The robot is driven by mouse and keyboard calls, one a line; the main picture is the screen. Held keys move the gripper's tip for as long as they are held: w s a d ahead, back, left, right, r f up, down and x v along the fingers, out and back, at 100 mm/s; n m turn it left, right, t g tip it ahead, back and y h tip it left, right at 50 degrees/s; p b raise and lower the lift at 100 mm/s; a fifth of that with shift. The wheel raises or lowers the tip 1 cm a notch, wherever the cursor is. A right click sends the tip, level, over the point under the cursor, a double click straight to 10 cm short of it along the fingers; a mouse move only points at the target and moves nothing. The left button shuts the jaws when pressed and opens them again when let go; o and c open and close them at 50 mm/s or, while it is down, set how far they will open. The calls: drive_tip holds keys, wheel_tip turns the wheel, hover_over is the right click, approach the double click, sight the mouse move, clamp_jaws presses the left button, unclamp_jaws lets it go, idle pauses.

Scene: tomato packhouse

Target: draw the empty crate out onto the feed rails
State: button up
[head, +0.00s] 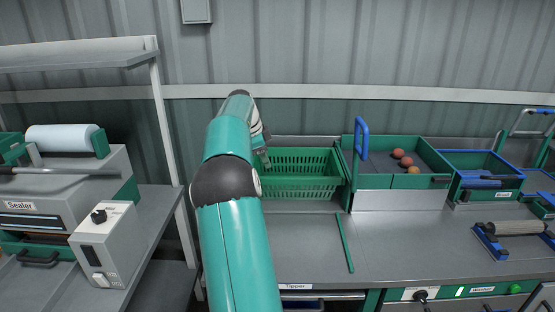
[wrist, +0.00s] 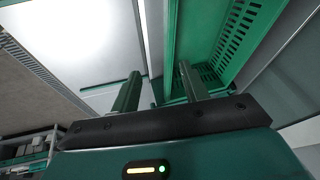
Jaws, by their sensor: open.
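The empty green slotted crate (head: 300,184) sits at the back of the grey bench, left of the tomato bin. Its slotted wall also shows in the wrist view (wrist: 236,38). My gripper (head: 264,156) is at the crate's left end in the head view, partly hidden by my arm. In the wrist view my gripper (wrist: 160,90) is open, with its two fingers apart and nothing held. A green crate edge runs between the fingers in that picture; I cannot tell how deep they reach. One green rail (head: 344,243) lies on the bench in front of the crate; any other is hidden by my arm.
A green bin (head: 427,160) with a blue handle (head: 361,138) and a few tomatoes (head: 406,161) stands right of the crate. A sealer (head: 60,200) and shelf post (head: 170,125) are at the left. The bench front (head: 300,250) is mostly clear.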

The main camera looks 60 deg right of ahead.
sight(293, 184)
drive_tip(key=s+d+f+m+g, duration=0.1)
drive_tip(key=s+d+f+m, duration=0.1)
drive_tip(key=s+d, duration=0.1)
drive_tip(key=shift+d+f, duration=0.4)
drive_tip(key=shift+d, duration=0.5)
drive_tip(key=x, duration=1.3)
drive_tip(key=shift+s+d+f, duration=0.1)
drive_tip(key=shift+d+f, duration=0.1)
drive_tip(key=shift+f, duration=0.15)
clamp_jaws()
